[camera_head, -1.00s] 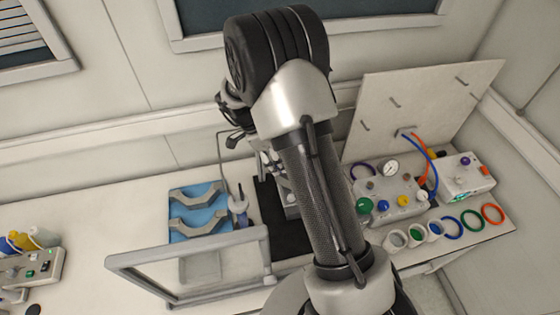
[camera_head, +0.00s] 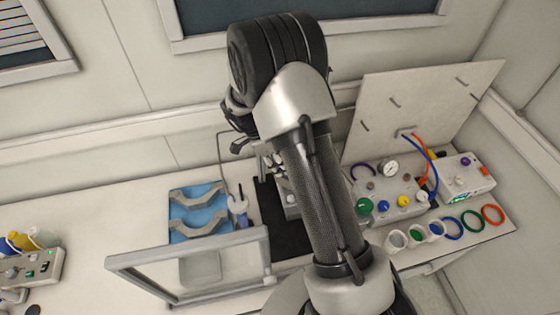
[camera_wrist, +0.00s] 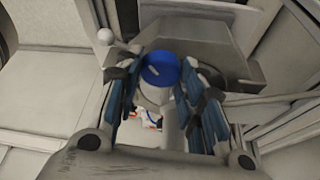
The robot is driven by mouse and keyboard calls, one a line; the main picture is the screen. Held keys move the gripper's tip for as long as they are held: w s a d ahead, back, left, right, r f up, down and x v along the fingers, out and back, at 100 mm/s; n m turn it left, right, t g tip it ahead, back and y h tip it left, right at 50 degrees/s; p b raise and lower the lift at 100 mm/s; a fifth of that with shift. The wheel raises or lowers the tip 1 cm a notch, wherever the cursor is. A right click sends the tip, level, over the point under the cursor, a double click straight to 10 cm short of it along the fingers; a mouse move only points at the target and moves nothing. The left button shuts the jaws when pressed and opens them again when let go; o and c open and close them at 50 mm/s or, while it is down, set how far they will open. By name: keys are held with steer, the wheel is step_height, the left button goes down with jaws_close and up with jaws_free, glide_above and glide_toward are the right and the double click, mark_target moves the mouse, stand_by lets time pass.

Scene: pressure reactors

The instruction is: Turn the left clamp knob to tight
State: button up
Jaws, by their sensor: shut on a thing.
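In the wrist view, a round blue knob (camera_wrist: 160,69) with a short white mark on its face sits between the blue-padded fingers of my gripper (camera_wrist: 160,86). My gripper is shut on this knob, one finger on each side. I take it for the left clamp knob, but the clamp body around it is largely hidden by the fingers. In the head view, my arm covers the middle of the bench and hides the knob and most of my gripper.
A control box with coloured knobs and a gauge (camera_head: 389,201) stands to the right. Coloured rings (camera_head: 473,221) lie near the right bench edge.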

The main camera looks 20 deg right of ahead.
steer(key=c, duration=0.3)
steer(key=shift+r+m+p, duration=0.1)
steer(key=shift+m+p, duration=0.2)
steer(key=shift+p, duration=0.3)
steer(key=m+g+p, duration=0.1)
steer(key=p, duration=0.1)
steer(key=shift+r+m+p, duration=0.1)
steer(key=shift+m+p, duration=0.25)
steer(key=shift+m, duration=0.05)
steer(key=shift+w+d+m+g+y+p, duration=0.1)
steer(key=shift+m+g+y+p, duration=0.3)
steer(key=shift+m+p, duration=0.75)
steer(key=shift+w+d+m+g+y+p, duration=0.1)
steer(key=shift+m+g+y+p, duration=0.25)
steer(key=shift+m+p, duration=0.8)
steer(key=shift+s+f+m, duration=0.1)
steer(key=shift+f+m, duration=0.1)
steer(key=shift+m, duration=0.1)
steer(key=o, duration=1.1)
steer(key=shift+c, duration=0.2)
